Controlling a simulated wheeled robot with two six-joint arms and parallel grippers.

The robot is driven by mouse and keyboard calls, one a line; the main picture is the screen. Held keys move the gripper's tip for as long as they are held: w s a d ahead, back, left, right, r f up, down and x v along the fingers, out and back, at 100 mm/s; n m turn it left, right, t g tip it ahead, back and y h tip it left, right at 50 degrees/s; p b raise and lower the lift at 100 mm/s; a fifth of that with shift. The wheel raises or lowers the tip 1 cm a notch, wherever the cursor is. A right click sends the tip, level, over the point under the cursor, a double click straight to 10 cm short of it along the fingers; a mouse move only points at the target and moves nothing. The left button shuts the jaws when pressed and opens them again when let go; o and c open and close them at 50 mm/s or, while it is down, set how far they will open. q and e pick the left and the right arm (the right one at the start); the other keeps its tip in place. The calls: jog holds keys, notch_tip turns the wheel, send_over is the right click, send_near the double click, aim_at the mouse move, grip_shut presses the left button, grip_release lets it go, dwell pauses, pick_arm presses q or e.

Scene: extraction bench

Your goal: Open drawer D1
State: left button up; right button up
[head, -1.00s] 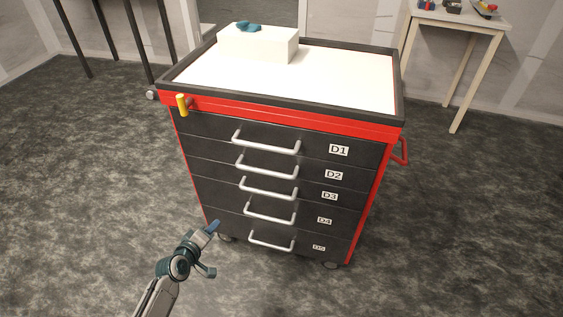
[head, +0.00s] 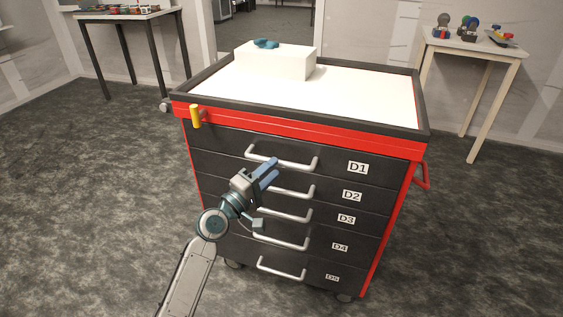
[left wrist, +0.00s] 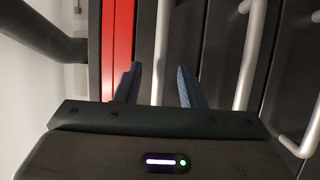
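Drawer D1 (head: 335,151) is the top dark drawer of the red and black cabinet, closed, with a white label at its right. Its silver bar handle (head: 308,164) shows in the head view, and also in the left wrist view (left wrist: 161,45), where it runs upright between my fingers. I cannot tell whether the bar is in depth between the fingertips. My right gripper is not in view.
Drawers D2 to D5 below are closed, each with a similar bar handle; the D2 handle (head: 309,192) is close under my gripper. A yellow-handled part (head: 196,117) sticks out at the cabinet's top left. A white box (head: 275,63) stands on top. The floor in front is clear.

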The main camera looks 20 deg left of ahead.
aim_at(280, 163)
pick_arm(q)
jog(key=shift+x, duration=2.05)
grip_shut()
